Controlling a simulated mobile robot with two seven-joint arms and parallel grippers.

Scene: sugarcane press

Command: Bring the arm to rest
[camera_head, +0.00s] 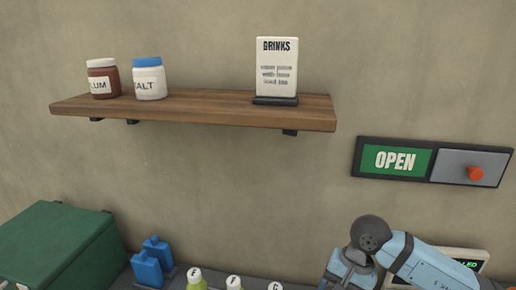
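One light-blue arm of mine with a dark grey round joint (371,236) comes in from the lower right. It bends at that joint and runs down out of the picture at the bottom edge. Its gripper fingers are not in view, so whether they hold anything is hidden. My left arm and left gripper are not in view.
A wooden shelf (205,106) holds two jars and a drinks sign (277,67). An OPEN sign (394,160) with an orange knob (475,173) is on the wall. Below are a green box (57,243), blue bottles (147,269), capped bottles (195,277) and a display (467,258) behind my arm.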

